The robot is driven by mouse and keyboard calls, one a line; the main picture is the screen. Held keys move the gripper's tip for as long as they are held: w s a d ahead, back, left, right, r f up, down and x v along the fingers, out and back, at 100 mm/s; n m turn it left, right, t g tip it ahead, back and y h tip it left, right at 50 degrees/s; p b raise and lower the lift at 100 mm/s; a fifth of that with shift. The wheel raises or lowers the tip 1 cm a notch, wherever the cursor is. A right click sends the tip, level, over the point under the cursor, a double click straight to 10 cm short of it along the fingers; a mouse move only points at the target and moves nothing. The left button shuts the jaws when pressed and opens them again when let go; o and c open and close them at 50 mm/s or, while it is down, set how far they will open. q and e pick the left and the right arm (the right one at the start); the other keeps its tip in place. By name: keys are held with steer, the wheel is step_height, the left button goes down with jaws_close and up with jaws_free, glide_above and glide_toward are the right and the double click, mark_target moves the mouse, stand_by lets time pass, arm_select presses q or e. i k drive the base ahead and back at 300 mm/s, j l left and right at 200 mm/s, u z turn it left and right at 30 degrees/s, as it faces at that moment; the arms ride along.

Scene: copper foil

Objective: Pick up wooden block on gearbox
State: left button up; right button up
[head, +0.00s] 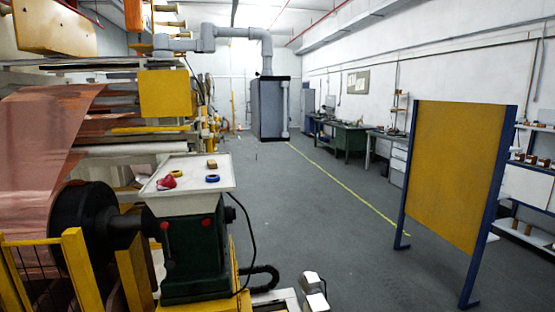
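The wooden block (212,164) is a small brown piece lying near the far right part of the pale top plate (190,166) of the green gearbox (196,250). A blue ring (212,178) lies just in front of the block. A red object (166,182) and a small ring with yellow and blue (176,173) lie to the left on the same plate. Neither of my grippers can be made out in the head view. Nothing is seen touching the block.
A large copper foil roll and yellow rails (83,270) stand left of the gearbox. A black cable (250,240) hangs at its right. Pale box-like parts (312,282) at the bottom centre are unclear. A yellow panel (450,175) stands right. Grey floor (310,225) between is clear.

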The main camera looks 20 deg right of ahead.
mark_target(212, 164)
steer(key=i+l, duration=0.25)
steer(key=i, duration=0.25)
steer(key=i+l, duration=0.25)
steer(key=i, duration=0.3)
steer(key=i+l+u, duration=0.25)
steer(key=l, duration=0.25)
